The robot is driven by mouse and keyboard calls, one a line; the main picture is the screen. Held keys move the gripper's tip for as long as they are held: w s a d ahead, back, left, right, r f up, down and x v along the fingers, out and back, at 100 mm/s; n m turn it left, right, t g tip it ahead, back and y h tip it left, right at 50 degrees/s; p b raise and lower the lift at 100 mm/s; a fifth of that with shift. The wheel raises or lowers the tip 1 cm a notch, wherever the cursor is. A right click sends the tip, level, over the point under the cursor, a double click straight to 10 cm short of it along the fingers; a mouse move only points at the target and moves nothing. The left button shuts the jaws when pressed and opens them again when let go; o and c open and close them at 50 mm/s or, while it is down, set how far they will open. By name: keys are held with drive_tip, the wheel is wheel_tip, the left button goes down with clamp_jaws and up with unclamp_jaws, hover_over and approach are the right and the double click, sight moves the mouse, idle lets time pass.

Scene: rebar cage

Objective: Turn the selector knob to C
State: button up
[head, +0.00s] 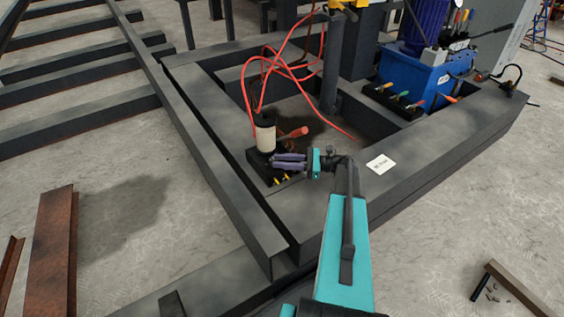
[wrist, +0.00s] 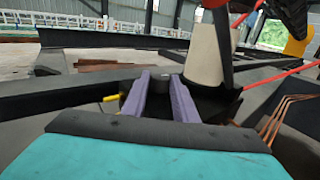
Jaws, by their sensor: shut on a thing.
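My gripper (head: 275,161) reaches in from the right, low against a small black box (head: 257,162) on the dark steel frame. Its two purple fingers also show in the wrist view (wrist: 163,82), with a narrow gap between them. They are shut on a small dark part between them, which I take to be the selector knob (wrist: 162,98). Most of the knob is hidden by the fingers. I cannot read any letter marks or tell which position the knob points to.
A cream cylinder (head: 265,138) stands on the box behind the fingers. Red hoses (head: 262,75) rise behind. A white label (head: 380,164) lies on the beam at right. A blue power unit (head: 415,72) stands farther back.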

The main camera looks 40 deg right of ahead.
drive_tip(key=shift+s+a+r+m+t+h+p, duration=0.1)
drive_tip(key=shift+s+r+m+t+h+p, duration=0.2)
drive_tip(key=shift+p, duration=0.35)
drive_tip(key=shift+s+a+m+t+h+p, duration=0.1)
drive_tip(key=shift+a+m+t+h+p, duration=0.1)
drive_tip(key=shift+m+t+h+p, duration=0.7)
drive_tip(key=m+t+h+p, duration=0.2)
drive_tip(key=h, duration=0.1)
drive_tip(key=shift+s+a+f, duration=0.15)
drive_tip(key=shift+a, duration=0.2)
drive_tip(key=m+h, duration=0.1)
drive_tip(key=m+t+h, duration=0.1)
drive_tip(key=h, duration=0.1)
drive_tip(key=shift+a+f, duration=0.15)
drive_tip(key=shift+a, duration=0.1)
drive_tip(key=shift+a+m+t+h+b, duration=0.2)
drive_tip(key=shift+m+h+b, duration=0.4)
drive_tip(key=shift+h, duration=0.4)
drive_tip(key=shift+a+m+t+h+b, duration=0.15)
drive_tip(key=shift+m+h+b, duration=0.25)
drive_tip(key=shift+m+h, duration=0.45)
drive_tip(key=shift+a+m+h, duration=0.1)
drive_tip(key=shift+m+h, duration=0.85)
drive_tip(key=shift+h, duration=0.9)
drive_tip(key=shift+m+h, duration=0.4)
drive_tip(key=shift+h, duration=0.2)
